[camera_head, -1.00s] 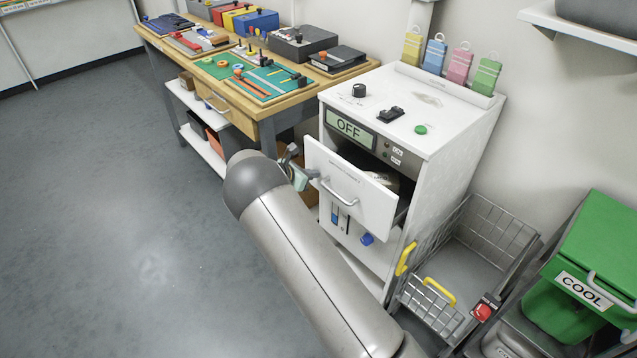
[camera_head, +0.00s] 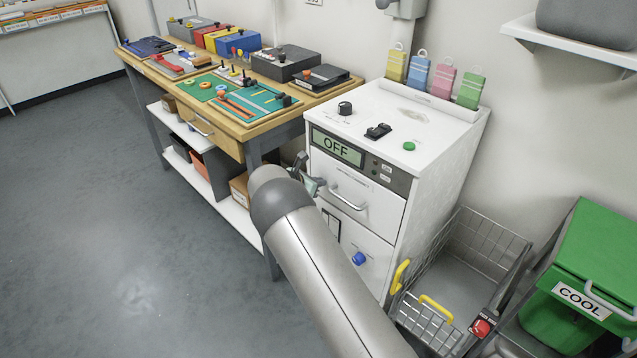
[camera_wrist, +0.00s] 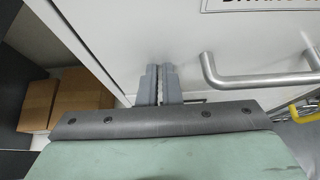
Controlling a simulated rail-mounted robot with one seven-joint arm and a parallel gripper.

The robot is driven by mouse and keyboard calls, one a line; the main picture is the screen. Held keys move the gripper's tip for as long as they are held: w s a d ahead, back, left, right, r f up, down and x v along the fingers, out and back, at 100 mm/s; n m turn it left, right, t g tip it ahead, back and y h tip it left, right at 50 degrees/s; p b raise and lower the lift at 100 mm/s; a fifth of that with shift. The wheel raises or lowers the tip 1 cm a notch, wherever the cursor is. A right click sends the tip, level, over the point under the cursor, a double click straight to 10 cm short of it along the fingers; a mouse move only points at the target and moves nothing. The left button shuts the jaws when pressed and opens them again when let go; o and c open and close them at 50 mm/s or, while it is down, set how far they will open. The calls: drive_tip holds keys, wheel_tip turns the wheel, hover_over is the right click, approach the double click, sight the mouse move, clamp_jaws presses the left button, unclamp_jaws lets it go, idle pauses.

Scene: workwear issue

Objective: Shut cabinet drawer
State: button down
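The white cabinet (camera_head: 450,150) stands right of the workbench. Its upper drawer (camera_head: 380,208) looks flush with the cabinet body. The drawer's silver bar handle (camera_head: 347,197) also shows at the right of the wrist view (camera_wrist: 262,80). My gripper (camera_wrist: 159,72) has its two grey fingers close together, with nothing visible between them. The fingertips are against or very near the drawer's white front (camera_wrist: 185,35), left of the handle; exact contact cannot be told. In the head view my gripper (camera_head: 309,182) is partly hidden by my arm.
The wooden workbench (camera_head: 290,115) with tools and boxes stands left of the cabinet. Cardboard boxes (camera_wrist: 80,95) sit low beside it. A wire basket (camera_head: 470,265) with yellow handles and a green bin (camera_head: 600,250) stand to the right. The floor (camera_head: 120,220) at left is clear.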

drive_tip(key=shift+w+d+r, duration=0.15)
drive_tip(key=shift+d+r, duration=0.1)
drive_tip(key=shift+d, duration=0.3)
drive_tip(key=s+a+f+v, duration=0.1)
drive_tip(key=f+v, duration=0.1)
drive_tip(key=v, duration=1.2)
drive_tip(key=s+d+r+m+g+y+p, duration=0.45)
drive_tip(key=s+d+r+m+g, duration=0.25)
drive_tip(key=s+d+r+m, duration=0.85)
drive_tip(key=s+d+r+m+y+p, duration=0.2)
drive_tip(key=s+m, duration=0.3)
drive_tip(key=s, duration=0.8)
drive_tip(key=s+d+r+m+y+p, duration=0.2)
drive_tip(key=s+m, duration=0.3)
drive_tip(key=s, duration=0.7)
drive_tip(key=shift+s+m+g, duration=0.35)
drive_tip(key=shift+g, duration=0.05)
